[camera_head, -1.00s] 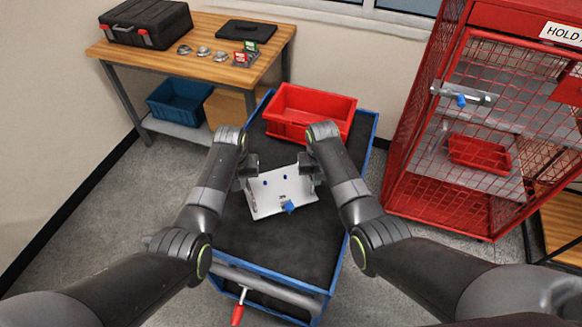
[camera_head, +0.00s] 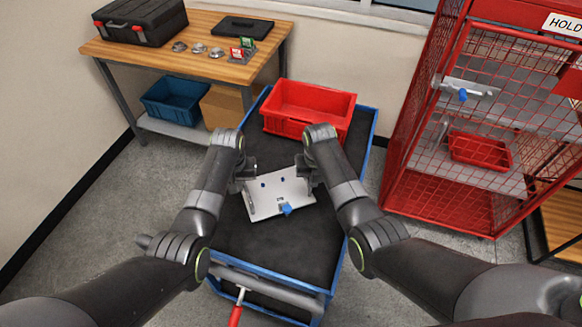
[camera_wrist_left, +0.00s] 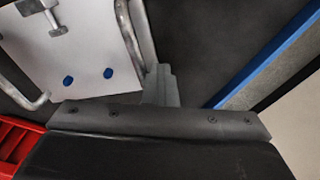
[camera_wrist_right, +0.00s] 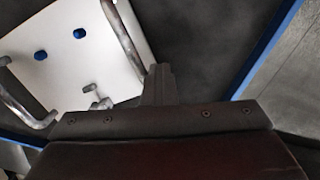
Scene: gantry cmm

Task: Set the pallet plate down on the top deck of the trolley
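The pallet plate (camera_head: 268,201) is a white plate with blue pegs, a blue-knobbed clamp and a metal bar handle on each side. It is over the black top deck of the blue trolley (camera_head: 270,250), roughly level; I cannot tell whether it touches the deck. My left gripper (camera_head: 247,180) is at the plate's left handle (camera_wrist_left: 130,35), its fingers closed on the bar. My right gripper (camera_head: 307,180) is at the right handle (camera_wrist_right: 122,35), also closed on its bar. The fingertips are partly hidden in the head view.
A red bin (camera_head: 309,110) stands on the far end of the deck, beyond the plate. The near deck is bare. A wooden workbench (camera_head: 190,60) is at the back left, and a red mesh cage (camera_head: 480,190) stands to the right.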

